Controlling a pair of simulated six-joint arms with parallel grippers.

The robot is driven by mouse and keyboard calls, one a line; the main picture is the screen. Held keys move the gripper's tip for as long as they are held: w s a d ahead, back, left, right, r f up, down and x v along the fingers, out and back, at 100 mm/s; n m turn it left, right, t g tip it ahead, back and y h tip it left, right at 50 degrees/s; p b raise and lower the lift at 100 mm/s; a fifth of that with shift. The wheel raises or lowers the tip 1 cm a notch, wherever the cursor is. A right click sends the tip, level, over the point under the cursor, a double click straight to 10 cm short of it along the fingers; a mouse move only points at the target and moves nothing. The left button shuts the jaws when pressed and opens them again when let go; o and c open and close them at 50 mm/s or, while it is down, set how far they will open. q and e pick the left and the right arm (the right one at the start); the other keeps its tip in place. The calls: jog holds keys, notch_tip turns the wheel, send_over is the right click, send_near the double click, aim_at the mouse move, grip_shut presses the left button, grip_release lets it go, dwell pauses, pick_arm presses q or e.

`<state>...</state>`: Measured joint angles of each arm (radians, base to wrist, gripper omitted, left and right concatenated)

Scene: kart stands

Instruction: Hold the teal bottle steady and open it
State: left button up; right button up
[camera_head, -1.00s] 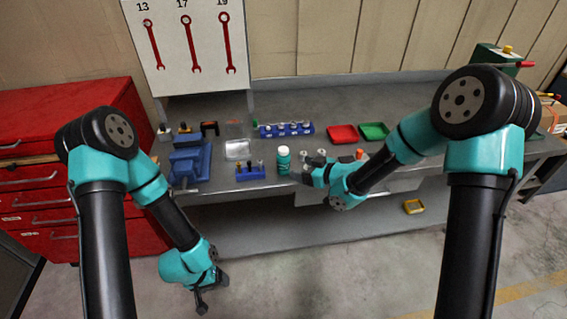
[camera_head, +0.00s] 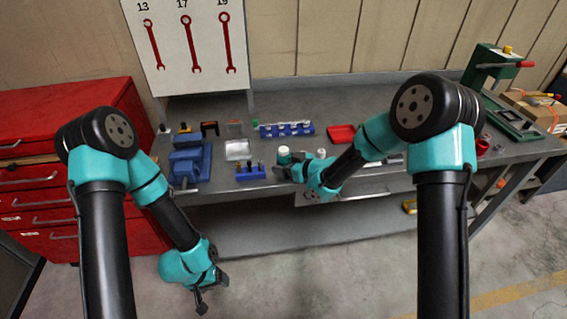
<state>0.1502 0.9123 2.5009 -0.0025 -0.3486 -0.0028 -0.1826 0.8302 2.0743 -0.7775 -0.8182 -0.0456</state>
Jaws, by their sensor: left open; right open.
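The teal bottle (camera_head: 284,153) with its white cap stands upright near the front edge of the workbench. My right gripper (camera_head: 287,173) is open at the bottle, low on its right and front side, and hides its lower part. I cannot tell whether the fingers touch it. My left gripper (camera_head: 204,296) is open and empty, hanging low in front of the bench, well below and left of the bottle.
A blue rack (camera_head: 251,172) stands close left of the bottle, with a blue vise (camera_head: 189,160) further left. A long blue holder (camera_head: 286,129) lies behind, and a red tray (camera_head: 341,134) is to the right. A green press (camera_head: 496,65) stands at the far right.

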jog(key=shift+w+a+f, duration=0.15)
jog(key=shift+w+a, duration=0.15)
jog(key=shift+a, duration=0.1)
jog(key=c, duration=1)
